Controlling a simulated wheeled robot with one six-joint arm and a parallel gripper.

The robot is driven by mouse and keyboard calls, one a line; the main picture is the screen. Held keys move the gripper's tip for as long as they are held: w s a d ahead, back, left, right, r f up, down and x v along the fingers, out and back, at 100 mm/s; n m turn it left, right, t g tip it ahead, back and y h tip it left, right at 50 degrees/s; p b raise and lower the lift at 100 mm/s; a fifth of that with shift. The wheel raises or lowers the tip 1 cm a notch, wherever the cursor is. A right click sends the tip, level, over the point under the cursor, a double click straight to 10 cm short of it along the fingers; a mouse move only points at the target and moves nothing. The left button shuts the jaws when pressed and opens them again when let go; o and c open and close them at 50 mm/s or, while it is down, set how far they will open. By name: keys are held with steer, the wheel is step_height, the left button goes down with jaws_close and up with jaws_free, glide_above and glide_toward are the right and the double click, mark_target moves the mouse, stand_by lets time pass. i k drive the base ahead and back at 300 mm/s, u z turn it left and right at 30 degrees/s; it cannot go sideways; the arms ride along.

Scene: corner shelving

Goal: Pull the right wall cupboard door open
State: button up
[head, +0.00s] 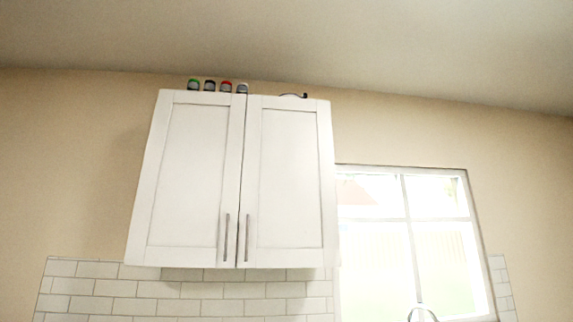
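The white wall cupboard (236,266) hangs on the wall left of the window. Its right door (288,180) is a white framed panel and looks shut, lying level with the left door (190,178). A slim vertical grey handle (247,240) stands at the right door's lower left, close to the middle seam. The left door's handle (227,237) stands on the other side of the seam. A thin dark bar or shadow shows between the two handles; I cannot tell which. My gripper is not in view.
Several small jars with coloured tops (209,86) and a dark-edged item (293,95) stand on top of the cupboard. A bright window (410,240) is to the right, with a curved tap (422,313) below. White tiles (90,290) line the lower wall.

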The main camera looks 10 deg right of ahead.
mark_target(288, 217)
steer(key=u, duration=0.85)
steer(key=i, duration=1.4)
steer(key=z, duration=0.45)
